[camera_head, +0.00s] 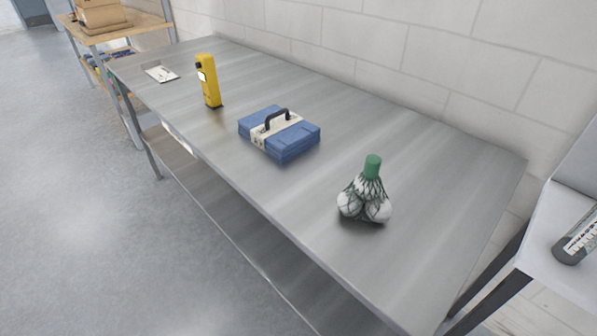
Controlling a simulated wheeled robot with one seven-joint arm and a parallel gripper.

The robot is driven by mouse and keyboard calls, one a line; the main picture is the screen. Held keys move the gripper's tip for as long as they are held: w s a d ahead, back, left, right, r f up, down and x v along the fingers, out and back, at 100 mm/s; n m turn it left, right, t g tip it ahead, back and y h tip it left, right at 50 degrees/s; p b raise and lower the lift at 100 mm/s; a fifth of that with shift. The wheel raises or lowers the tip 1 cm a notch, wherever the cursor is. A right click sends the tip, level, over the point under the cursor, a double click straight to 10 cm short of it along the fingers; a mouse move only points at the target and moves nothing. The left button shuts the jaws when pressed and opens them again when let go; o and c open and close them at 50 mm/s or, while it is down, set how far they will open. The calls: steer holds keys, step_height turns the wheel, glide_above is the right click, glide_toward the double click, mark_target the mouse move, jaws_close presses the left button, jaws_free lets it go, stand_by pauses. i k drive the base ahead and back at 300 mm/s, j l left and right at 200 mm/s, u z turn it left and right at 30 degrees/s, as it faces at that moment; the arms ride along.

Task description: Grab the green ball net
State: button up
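The green ball net (365,195) stands on the metal table (430,225), toward its right end. It is a dark green mesh around several white balls, gathered at the top into an upright green neck (373,166). It rests on the tabletop with clear space around it. My gripper is not in view.
A blue case (290,141) with a dark handle lies left of the net. A yellow device (209,82) stands farther left, near a white card (161,73). A wall (420,50) runs behind the table. Floor at left is clear.

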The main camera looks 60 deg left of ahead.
mark_target(367, 187)
steer(key=u, duration=1.2)
